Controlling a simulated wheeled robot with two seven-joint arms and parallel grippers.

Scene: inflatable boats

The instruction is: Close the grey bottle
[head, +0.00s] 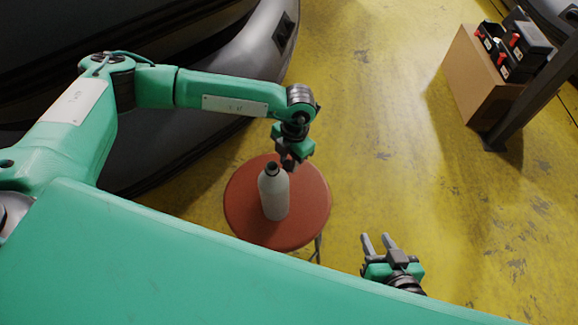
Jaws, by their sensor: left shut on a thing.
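The grey bottle (275,198) stands upright on a round red stool (312,200). Its dark top (271,168) looks like an open neck. My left gripper (289,163) comes down from above, just behind and to the right of the bottle's top. It is shut on a small dark thing, which seems to be the bottle's cap; the fingers mostly hide it. I cannot tell whether it touches the bottle. My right gripper (376,241) is open and empty, low in the view to the right of the stool.
Grey inflatable boats (245,65) lie behind my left arm. A cardboard box (478,80) with black and red items (515,45) stands at the upper right beside a dark metal post (530,95). The yellow floor (400,150) right of the stool is clear.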

